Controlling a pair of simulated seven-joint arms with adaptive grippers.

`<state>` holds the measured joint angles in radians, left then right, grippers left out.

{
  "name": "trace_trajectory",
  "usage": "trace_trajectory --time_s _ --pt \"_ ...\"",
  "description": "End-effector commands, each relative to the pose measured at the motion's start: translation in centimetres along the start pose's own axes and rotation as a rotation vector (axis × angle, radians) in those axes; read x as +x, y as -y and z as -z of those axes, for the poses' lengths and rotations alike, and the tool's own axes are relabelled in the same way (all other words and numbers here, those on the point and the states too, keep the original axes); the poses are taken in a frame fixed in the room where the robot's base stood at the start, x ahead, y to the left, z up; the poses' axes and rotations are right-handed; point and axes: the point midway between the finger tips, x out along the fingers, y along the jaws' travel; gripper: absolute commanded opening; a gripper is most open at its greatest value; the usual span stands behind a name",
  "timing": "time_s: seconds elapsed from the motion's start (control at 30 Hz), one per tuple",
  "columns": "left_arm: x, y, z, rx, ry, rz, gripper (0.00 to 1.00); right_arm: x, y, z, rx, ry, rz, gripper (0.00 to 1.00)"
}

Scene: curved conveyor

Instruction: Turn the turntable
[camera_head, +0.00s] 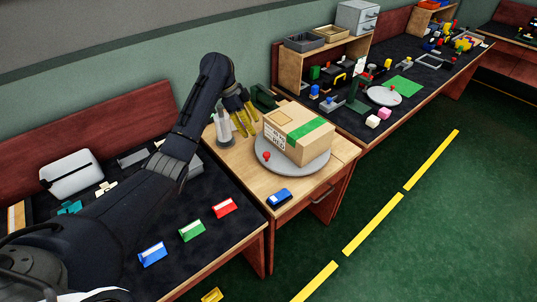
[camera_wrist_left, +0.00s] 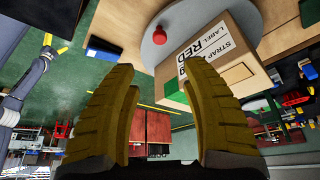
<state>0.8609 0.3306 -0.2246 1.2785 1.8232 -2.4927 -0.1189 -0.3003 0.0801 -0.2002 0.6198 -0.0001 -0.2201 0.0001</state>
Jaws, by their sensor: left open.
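The grey round turntable (camera_head: 262,160) sits on a wooden table and also shows in the left wrist view (camera_wrist_left: 150,52). A cardboard box (camera_head: 283,136) with a green strap stands on it; in the left wrist view the box (camera_wrist_left: 222,55) has a label reading "STRAP LABEL: RED". A red knob (camera_head: 267,155) stands near the turntable's edge; it also shows in the left wrist view (camera_wrist_left: 160,36). My left gripper (camera_head: 247,122), with yellow fingers, is open and empty above the table, left of the box. Its fingers (camera_wrist_left: 165,110) are spread apart. My right gripper is not seen.
A blue object (camera_head: 279,197) lies at the table's front edge. Red (camera_head: 224,208), green (camera_head: 192,231) and blue (camera_head: 153,254) blocks lie on the dark mat at the left. A grey-white bottle-like object (camera_head: 223,127) stands beside my left gripper. A cluttered bench (camera_head: 420,98) is at the right.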

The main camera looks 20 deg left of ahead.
Motion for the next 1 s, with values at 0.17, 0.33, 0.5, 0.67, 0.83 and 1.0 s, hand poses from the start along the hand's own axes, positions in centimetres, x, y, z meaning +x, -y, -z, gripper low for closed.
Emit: trace_trajectory --time_s 0.17,0.33,0.5,0.67,0.83,1.0 --pt "3.3 -0.1 0.2 -0.001 -0.004 -0.005 0.47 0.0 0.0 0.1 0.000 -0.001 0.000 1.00" --pt "6.3 -0.1 0.1 -0.003 -0.004 -0.004 0.47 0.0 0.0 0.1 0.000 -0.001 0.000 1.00" --pt "9.3 -0.1 0.0 -0.003 -0.001 -0.005 0.47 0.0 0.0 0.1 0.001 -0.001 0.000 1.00" --pt "11.8 -0.1 0.0 -0.004 -0.001 -0.004 0.47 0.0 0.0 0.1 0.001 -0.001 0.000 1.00" --pt "13.7 -0.1 -0.1 -0.004 0.001 -0.003 0.47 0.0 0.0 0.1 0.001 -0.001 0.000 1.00" --pt "14.8 -0.1 0.0 -0.003 0.000 -0.002 0.47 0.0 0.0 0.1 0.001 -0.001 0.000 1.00"
